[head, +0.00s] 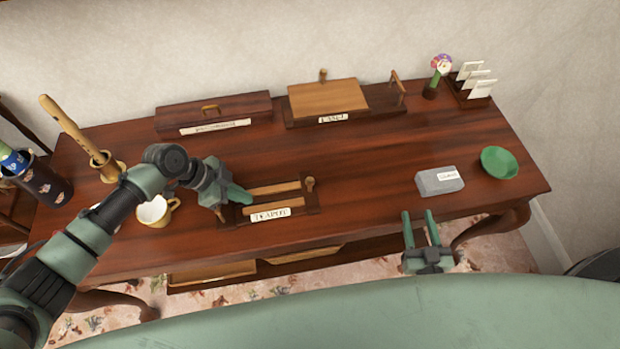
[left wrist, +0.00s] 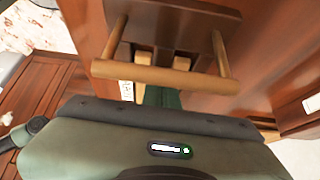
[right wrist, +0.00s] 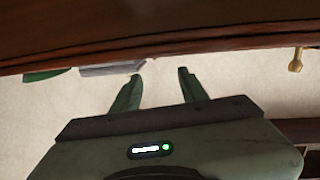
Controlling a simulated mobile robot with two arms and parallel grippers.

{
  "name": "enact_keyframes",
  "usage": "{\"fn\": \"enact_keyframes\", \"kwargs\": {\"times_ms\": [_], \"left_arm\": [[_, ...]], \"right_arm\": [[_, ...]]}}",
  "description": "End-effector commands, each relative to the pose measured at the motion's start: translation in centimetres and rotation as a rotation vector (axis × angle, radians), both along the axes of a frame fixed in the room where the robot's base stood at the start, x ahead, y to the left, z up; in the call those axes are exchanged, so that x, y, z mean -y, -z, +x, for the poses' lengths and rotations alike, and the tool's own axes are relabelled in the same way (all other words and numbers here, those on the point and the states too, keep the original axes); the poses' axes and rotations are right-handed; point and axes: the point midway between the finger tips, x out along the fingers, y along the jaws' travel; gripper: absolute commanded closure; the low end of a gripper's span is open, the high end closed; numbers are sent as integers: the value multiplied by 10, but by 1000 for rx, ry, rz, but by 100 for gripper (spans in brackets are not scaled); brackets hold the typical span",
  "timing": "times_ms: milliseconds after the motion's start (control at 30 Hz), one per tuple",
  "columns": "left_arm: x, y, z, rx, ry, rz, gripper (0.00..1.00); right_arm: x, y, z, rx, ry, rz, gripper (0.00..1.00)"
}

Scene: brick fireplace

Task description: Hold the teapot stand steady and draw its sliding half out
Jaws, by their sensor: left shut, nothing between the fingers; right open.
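The teapot stand (head: 311,208), a dark base with two lighter slats, lies on the front middle of the table. Its white label (head: 270,214) faces front, and a short wooden post or handle (head: 310,184) stands at its right end. My left gripper (head: 240,194) is shut and empty at the stand's left end. In the left wrist view a wooden bar handle (left wrist: 165,76) on two posts crosses before my left fingers (left wrist: 160,97) and hides their tips; I cannot tell whether they touch it. My right gripper (head: 421,226) is open and empty off the table's front edge.
A grey box (head: 438,182) and green bowl (head: 499,163) sit on the right. A yellow cup (head: 155,211) stands left of the stand. At the back are a labelled dark box (head: 215,112) and a wooden-topped stand (head: 330,98). Bare tabletop lies between stand and grey box.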

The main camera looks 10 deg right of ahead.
Motion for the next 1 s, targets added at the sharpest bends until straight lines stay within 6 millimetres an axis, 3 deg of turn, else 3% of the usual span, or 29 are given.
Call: {"fn": "enact_keyframes", "kwargs": {"times_ms": [33,200,333,433,567,1000], "left_arm": [[-1,7,-6,-15,4,9,100],[-2,8,-6,-14,5,10,100],[-2,8,-6,-14,5,11,100],[-2,8,-6,-14,5,11,100],[-2,8,-6,-14,5,11,100],[-2,8,-6,-15,4,11,100]], "right_arm": [[-36,-2,8,2,-57,16,57],[-145,-20,23,17,-238,39,57],[-197,-35,27,32,-325,42,57],[-217,-42,29,40,-358,42,57],[-226,-44,38,44,-370,42,57],[-243,-44,119,43,-368,43,57]]}}
